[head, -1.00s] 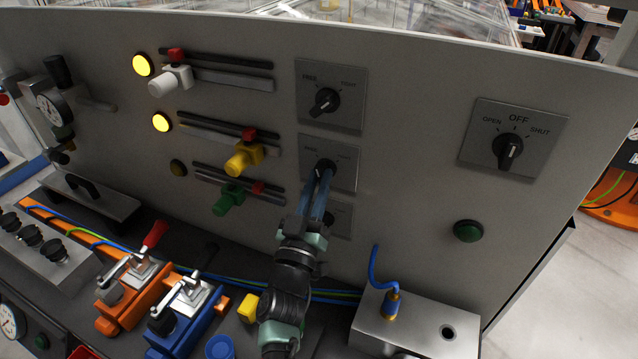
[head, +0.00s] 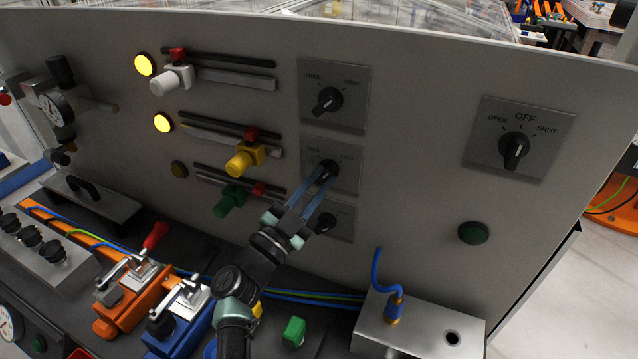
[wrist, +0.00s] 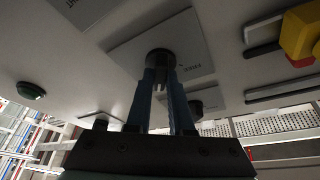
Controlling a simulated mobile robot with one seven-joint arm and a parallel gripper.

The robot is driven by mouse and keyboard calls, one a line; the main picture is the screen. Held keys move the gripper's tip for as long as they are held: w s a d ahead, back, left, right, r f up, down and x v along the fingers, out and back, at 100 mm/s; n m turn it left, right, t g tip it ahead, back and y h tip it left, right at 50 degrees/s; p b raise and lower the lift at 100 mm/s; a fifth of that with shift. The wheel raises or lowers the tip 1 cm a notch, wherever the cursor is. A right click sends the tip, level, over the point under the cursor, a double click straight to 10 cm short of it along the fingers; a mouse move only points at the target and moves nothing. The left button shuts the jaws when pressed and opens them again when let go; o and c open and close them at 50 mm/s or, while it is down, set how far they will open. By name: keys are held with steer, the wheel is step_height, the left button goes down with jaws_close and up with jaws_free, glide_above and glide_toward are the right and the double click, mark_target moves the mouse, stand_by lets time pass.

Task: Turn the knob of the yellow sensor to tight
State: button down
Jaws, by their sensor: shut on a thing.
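The yellow sensor (head: 243,160) sits on the middle rail, left of the middle selector plate, and shows at the right edge of the wrist view (wrist: 302,32). The black middle knob (head: 329,167) is on a grey plate (head: 345,183) marked FREE and TIGHT, in the same row as the yellow sensor. My gripper (head: 318,182) reaches it from below left, with its blue fingers shut on the knob. In the wrist view my fingertips (wrist: 160,78) are at the knob (wrist: 160,60). The fingers partly hide the knob, so its pointer direction is unclear.
The upper knob (head: 327,100) is just above and the lower knob (head: 325,222) just below. White (head: 172,80) and green (head: 231,200) sensors sit on neighbouring rails. An OPEN/OFF/SHUT switch (head: 514,149) is at right. Levers and a metal box (head: 420,325) stand below.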

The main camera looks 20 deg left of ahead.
steer(key=shift+m+g+h, duration=0.3)
steer(key=shift+m+h, duration=0.2)
steer(key=shift+m, duration=0.8)
steer(key=c, duration=0.8)
jaws_free()
steer(key=b+v, duration=0.1)
steer(key=v, duration=1.2)
steer(key=shift+s+a, duration=0.1)
